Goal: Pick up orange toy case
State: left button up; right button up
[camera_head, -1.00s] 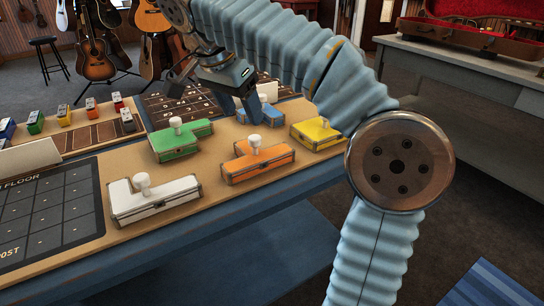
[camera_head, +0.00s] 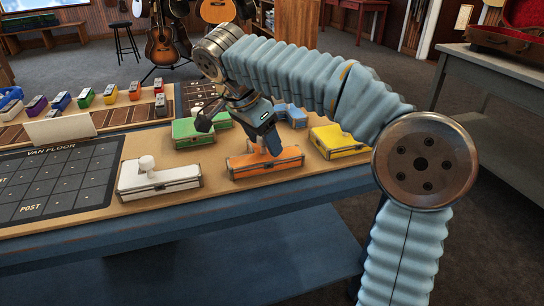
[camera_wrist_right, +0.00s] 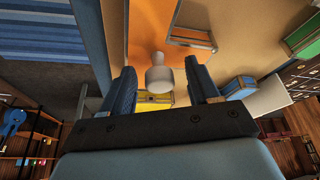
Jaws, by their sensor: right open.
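The orange toy case (camera_head: 265,167) lies on the tan tabletop, between the white and yellow cases. My right gripper (camera_head: 262,143) points down over it and hides its white knob in the head view. In the right wrist view the orange case (camera_wrist_right: 143,35) fills the upper middle. Its white knob (camera_wrist_right: 159,76) stands between the two fingers of my right gripper (camera_wrist_right: 160,69), with a gap on each side. The gripper is open and holds nothing. My left gripper is not in view.
A white case (camera_head: 160,178), green case (camera_head: 194,133), yellow case (camera_head: 338,141) and blue case (camera_head: 295,116) stand close around it. A dark grid board (camera_head: 60,180) lies at left. Several small coloured cases line the back left. The table's front edge runs just before the orange case.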

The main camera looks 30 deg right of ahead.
jog(key=shift+c, duration=0.2)
grip_shut()
jog(key=shift+r, duration=0.15)
jog(key=shift+r, duration=0.2)
notch_tip(320, 180, up, 2)
jog(key=shift+r, duration=0.25)
jog(key=s+a+r, duration=0.7)
jog(key=a+r, duration=0.3)
jog(key=a, duration=0.2)
jog(key=shift+s, duration=0.2)
